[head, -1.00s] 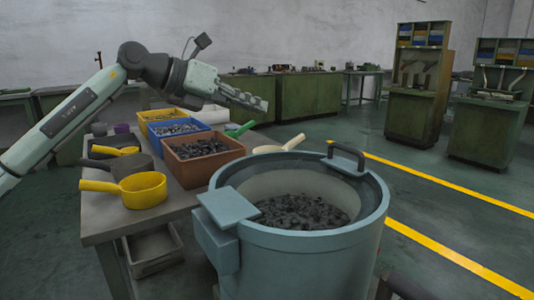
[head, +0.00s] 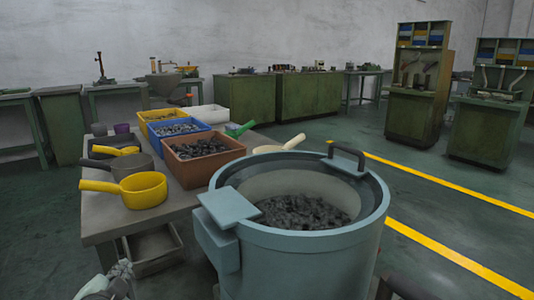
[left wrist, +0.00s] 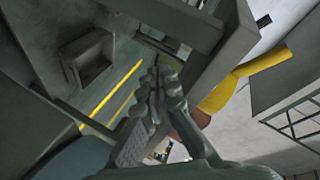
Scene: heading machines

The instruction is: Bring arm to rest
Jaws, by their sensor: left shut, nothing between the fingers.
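My left gripper (head: 108,283) shows only in part at the bottom left of the head view, low in front of the table's near end. In the left wrist view its fingers (left wrist: 155,88) are together, with nothing between them. The yellow handle of a pan (left wrist: 262,68) shows to the right of the fingers in that view. My right gripper is not in view.
A work table (head: 112,223) holds a yellow pan (head: 140,190), a brown bin (head: 203,166), a blue bin (head: 190,137) and a yellow bin (head: 165,115). A large blue-grey drum (head: 300,262) of dark parts stands right of it. Floor beyond is open.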

